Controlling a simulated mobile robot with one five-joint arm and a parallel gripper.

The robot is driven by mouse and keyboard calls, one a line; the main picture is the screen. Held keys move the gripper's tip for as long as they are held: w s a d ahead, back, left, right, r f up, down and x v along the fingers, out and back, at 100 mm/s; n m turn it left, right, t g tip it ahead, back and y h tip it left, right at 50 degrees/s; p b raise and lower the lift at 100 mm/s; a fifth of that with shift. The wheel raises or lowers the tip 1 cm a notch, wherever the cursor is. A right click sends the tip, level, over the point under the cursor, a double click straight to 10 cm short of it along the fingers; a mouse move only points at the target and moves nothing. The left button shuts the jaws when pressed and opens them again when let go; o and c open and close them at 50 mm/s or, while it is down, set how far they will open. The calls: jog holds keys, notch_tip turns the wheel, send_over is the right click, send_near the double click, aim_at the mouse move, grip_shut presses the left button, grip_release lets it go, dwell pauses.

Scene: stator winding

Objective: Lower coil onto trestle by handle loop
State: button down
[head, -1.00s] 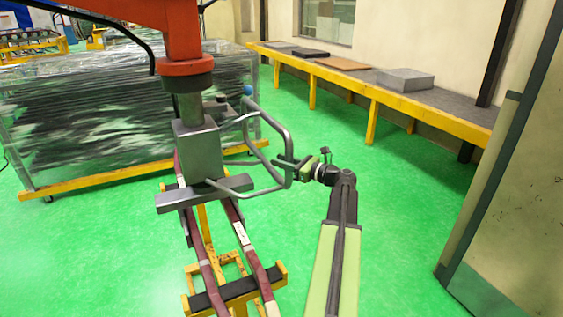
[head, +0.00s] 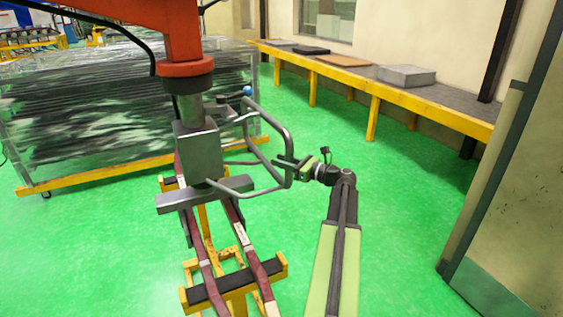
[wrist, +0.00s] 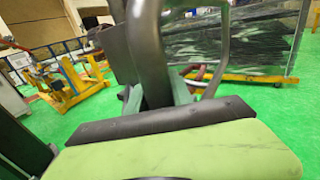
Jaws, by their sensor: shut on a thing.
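The coil (head: 236,224), dark red bars with pale bands, hangs under the grey clamp block (head: 198,152) of the orange hoist. Its two legs run over the yellow trestle (head: 281,267) and its black pad; I cannot tell whether they touch it. A grey tubular handle loop (head: 286,150) juts right from the clamp. My gripper (head: 288,168) is shut on the right side of this handle loop.
A plastic-wrapped rack (head: 90,120) on a yellow frame stands behind the hoist. A long yellow-edged bench (head: 440,107) with flat blocks runs along the right wall. A door or panel (head: 515,180) is at the far right. Green floor (head: 390,220) is clear right of my arm.

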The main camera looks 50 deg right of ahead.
notch_tip(320, 180, down, 2)
jog(key=shift+f+b, duration=0.2)
jog(key=shift+b, duration=0.95)
jog(key=shift+a, duration=0.1)
dwell(0.5)
jog(key=c, duration=1.1)
grip_release()
jog(key=shift+o, duration=0.2)
jog(key=v, duration=1.7)
jog(key=shift+s, duration=0.2)
